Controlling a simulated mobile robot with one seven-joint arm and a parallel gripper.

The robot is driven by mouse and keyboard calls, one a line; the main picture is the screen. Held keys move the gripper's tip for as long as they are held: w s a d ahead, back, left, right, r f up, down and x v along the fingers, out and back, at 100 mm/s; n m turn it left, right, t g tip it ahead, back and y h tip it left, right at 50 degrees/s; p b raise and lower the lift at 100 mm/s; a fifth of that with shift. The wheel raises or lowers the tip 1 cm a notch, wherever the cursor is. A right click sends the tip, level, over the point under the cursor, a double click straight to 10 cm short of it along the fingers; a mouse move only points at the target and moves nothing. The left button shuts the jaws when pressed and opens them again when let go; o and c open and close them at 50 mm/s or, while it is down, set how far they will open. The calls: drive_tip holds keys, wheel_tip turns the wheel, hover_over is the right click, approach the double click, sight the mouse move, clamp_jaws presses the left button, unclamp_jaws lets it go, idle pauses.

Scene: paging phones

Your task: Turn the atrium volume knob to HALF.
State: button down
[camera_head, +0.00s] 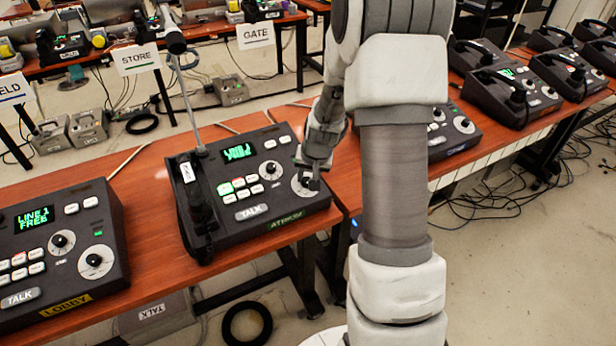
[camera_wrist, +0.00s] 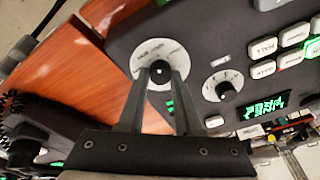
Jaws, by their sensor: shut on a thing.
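The atrium phone console (camera_head: 258,195) is a dark box on the brown desk with a green ATRIUM label (camera_head: 286,219) at its front edge. Its volume knob sits on a round white dial (camera_head: 302,184) at the console's right front, and the dial also shows in the wrist view (camera_wrist: 150,53). My gripper (camera_head: 312,180) reaches down to this dial. In the wrist view my gripper's two fingers (camera_wrist: 160,78) are closed on the black volume knob (camera_wrist: 159,70). The fingers hide part of the knob and the lower dial, and the dial marks are too small to read.
A smaller knob (camera_head: 270,170) sits close by on the same console, left of the dial. The LOBBY console (camera_head: 65,250) is to the left, and another console (camera_head: 455,130) is to the right behind my arm.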

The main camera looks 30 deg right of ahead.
drive_tip(key=c, duration=0.6)
unclamp_jaws()
drive_tip(key=shift+r, duration=0.1)
drive_tip(key=p+v, duration=0.2)
drive_tip(key=v, duration=1.5)
drive_tip(key=shift+p, duration=0.3)
drive_tip(key=shift+s, duration=0.1)
drive_tip(key=shift+r, duration=0.1)
drive_tip(key=s+a+r+n+p, duration=0.2)
drive_tip(key=s+a+r, duration=0.4)
drive_tip(key=s, duration=0.3)
drive_tip(key=s+a+r+n+t+p, duration=0.1)
drive_tip(key=s+a+r+n+p, duration=0.1)
drive_tip(key=s+a+r+n, duration=0.2)
drive_tip(key=s+a+r, duration=0.3)
drive_tip(key=s+r, duration=0.1)
drive_tip(key=s, duration=0.2)
drive_tip(key=shift+a+r, duration=0.15)
drive_tip(key=shift+r, duration=0.05)
